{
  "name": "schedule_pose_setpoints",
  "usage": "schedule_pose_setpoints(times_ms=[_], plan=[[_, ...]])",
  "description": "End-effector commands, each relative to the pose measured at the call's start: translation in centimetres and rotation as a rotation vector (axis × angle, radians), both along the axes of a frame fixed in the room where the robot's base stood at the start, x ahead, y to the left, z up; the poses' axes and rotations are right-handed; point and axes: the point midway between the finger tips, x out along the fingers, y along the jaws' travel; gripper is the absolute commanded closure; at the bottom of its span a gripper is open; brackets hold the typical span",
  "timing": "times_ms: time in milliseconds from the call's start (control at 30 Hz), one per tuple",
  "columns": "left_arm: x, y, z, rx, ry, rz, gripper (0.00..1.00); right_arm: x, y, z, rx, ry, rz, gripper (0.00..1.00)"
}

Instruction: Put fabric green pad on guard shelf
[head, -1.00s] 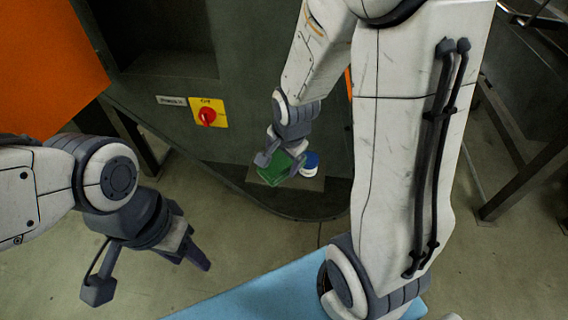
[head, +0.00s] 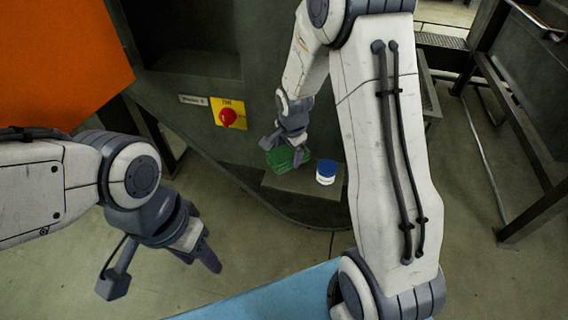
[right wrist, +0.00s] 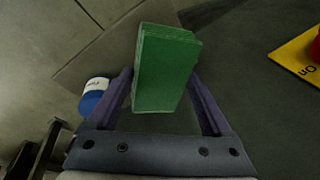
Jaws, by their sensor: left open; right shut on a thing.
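The green fabric pad (head: 284,158) is a small green block at my right gripper (head: 285,143), over the left part of a small grey shelf (head: 320,184) on the dark machine. In the right wrist view the pad (right wrist: 165,68) sits between the two fingers of my right gripper (right wrist: 167,95), which is shut on it. I cannot tell whether the pad touches the shelf. My left gripper (head: 160,268) is open and empty, off to the left above the floor.
A white container with a blue lid (head: 326,171) stands on the shelf, right of the pad; it also shows in the right wrist view (right wrist: 95,93). A red knob on a yellow plate (head: 228,116) is on the machine's face. A light blue surface (head: 285,296) lies in front.

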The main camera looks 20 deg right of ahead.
Motion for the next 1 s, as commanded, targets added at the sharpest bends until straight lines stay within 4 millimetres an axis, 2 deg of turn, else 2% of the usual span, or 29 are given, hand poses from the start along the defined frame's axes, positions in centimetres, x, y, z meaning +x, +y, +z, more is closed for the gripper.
schedule_pose_setpoints(times_ms=[100,267,500,867,900,933,1000], plan=[[0.0,0.0,-0.2,0.0,0.0,0.0,0.5,0.9,0.8,-0.7,0.0,-0.001,0.001,0.8],[0.0,0.0,-0.5,0.0,0.0,0.0,0.5,1.0,1.1,-1.7,0.0,0.002,-0.001,0.8],[0.0,0.0,-1.3,0.0,0.0,0.0,0.5,1.0,1.0,-4.9,0.0,0.001,0.0,0.8],[0.0,0.0,-1.7,0.0,0.0,0.0,0.5,1.0,1.0,-5.2,0.0,0.0,-0.001,0.81],[0.0,0.0,-1.7,0.0,0.0,0.0,0.5,1.0,1.0,-5.2,0.0,0.0,-0.001,0.13],[0.0,0.0,-1.6,0.0,0.0,0.0,0.5,1.0,1.0,-5.1,0.0,0.0,-0.001,0.01],[0.0,0.0,-1.6,0.0,0.0,0.0,0.5,1.0,1.0,-5.1,0.0,0.0,-0.001,0.0]])
